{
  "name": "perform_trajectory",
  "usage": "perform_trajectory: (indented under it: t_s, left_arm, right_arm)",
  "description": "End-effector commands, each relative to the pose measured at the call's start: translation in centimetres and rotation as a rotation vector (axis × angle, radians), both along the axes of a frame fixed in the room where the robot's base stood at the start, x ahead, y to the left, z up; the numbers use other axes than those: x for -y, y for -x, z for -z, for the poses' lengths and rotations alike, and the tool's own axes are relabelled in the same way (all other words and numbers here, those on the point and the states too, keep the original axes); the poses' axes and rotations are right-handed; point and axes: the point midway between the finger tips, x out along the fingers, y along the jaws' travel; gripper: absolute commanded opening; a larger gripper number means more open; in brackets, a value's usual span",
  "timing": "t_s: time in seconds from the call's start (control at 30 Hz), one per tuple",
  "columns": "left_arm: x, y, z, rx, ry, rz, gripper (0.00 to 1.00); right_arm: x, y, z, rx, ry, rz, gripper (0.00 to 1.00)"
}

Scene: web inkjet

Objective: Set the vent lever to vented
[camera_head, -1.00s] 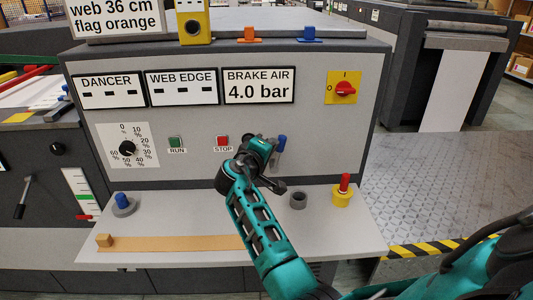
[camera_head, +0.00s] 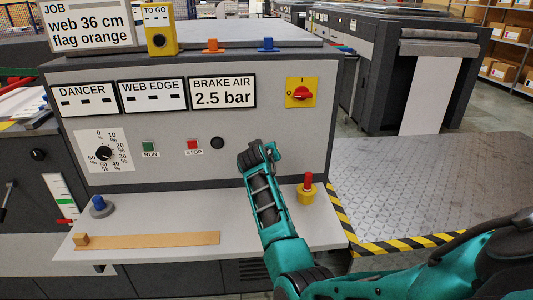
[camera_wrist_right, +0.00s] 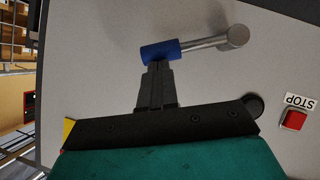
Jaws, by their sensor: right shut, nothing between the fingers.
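The vent lever (camera_wrist_right: 197,46) shows in the right wrist view as a silver rod with a blue grip (camera_wrist_right: 161,50) on a grey panel. The panel appears upside down there. The rod lies nearly level, its grip toward the panel's right. My right gripper (camera_wrist_right: 157,66) is shut and empty, its fingertips at the blue grip; I cannot tell whether they touch. In the head view my right arm covers the lever and the fingers. My left gripper is not in view.
A display (camera_head: 222,93) reads 2.5 bar. A black knob (camera_head: 218,143) and the red STOP button (camera_head: 193,145) are left of my arm. A red switch (camera_head: 301,93) is up right.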

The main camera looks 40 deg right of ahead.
Motion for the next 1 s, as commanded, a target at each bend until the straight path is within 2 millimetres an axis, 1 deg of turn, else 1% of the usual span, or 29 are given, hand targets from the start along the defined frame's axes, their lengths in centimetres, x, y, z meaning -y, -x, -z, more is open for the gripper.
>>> perform_trajectory:
  t_s: [0.03,0.23,0.5,1.0]
  left_arm:
    - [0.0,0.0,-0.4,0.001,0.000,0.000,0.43]
    - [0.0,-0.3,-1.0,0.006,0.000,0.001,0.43]
    - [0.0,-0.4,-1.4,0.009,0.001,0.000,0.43]
    - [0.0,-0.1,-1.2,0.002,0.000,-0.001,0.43]
  right_arm:
    - [0.2,0.1,0.2,0.016,-0.032,0.002,0.00]
    - [0.5,0.2,1.2,0.083,-0.142,0.001,0.00]
    - [0.6,0.3,2.1,0.080,-0.136,-0.001,0.00]
    - [0.8,0.4,2.4,0.078,-0.134,0.001,0.00]
